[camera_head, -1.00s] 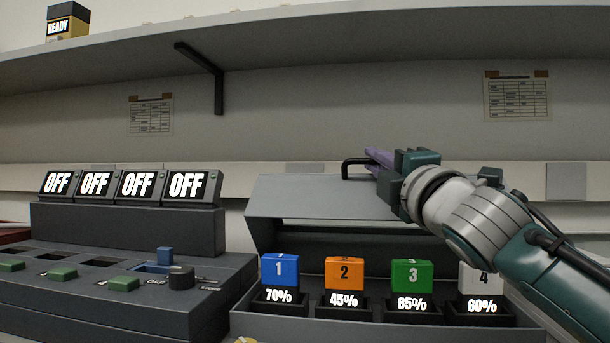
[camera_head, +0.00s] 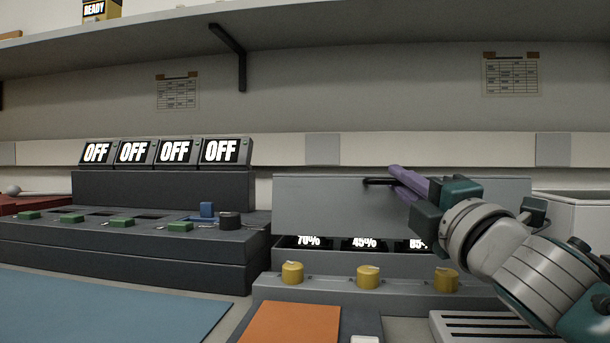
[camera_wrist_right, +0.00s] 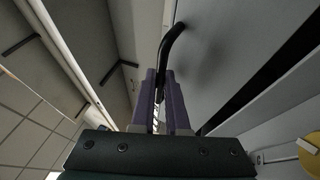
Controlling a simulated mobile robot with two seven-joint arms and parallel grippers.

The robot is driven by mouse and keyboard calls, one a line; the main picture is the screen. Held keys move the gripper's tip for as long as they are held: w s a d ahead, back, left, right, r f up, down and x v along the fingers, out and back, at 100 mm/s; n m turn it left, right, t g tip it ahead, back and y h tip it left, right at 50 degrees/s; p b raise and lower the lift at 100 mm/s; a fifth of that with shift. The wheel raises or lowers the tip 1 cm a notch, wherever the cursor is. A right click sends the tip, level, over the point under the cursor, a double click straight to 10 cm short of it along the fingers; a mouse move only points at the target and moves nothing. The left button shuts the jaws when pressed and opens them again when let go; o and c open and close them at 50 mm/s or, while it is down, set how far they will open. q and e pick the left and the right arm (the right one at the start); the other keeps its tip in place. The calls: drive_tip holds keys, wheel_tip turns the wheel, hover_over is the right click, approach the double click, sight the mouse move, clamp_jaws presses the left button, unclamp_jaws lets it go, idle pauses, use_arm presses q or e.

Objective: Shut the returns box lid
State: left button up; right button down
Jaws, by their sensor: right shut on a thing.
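The grey lid (camera_head: 325,205) has a black bar handle (camera_head: 378,181) near its upper edge. The lid is partly lowered over the grey box (camera_head: 325,262); a dark gap below its edge shows percent readouts. The numbered blocks inside are hidden by the lid. My right gripper (camera_head: 395,174), with purple fingers, is shut on the handle. In the right wrist view, the curved handle (camera_wrist_right: 172,42) runs in between the fingers (camera_wrist_right: 160,82). My left gripper is not in view.
A dark console (camera_head: 150,245) with OFF screens stands left of the box. Yellow knobs (camera_head: 368,277) sit on a ledge in front. An orange mat (camera_head: 290,322) and a blue mat (camera_head: 110,303) lie nearer. A shelf (camera_head: 400,25) runs above; a pale bin (camera_head: 585,225) stands right.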

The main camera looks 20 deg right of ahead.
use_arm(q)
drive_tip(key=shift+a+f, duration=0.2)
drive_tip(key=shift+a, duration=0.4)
use_arm(e)
drive_tip(key=shift+f, duration=0.4)
drive_tip(key=c, duration=1.2)
unclamp_jaws()
drive_tip(key=shift+d, duration=0.1)
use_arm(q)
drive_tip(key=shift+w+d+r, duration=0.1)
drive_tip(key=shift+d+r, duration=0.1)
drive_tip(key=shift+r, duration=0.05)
use_arm(e)
drive_tip(key=v, duration=1)
drive_tip(key=shift+r, duration=0.2)
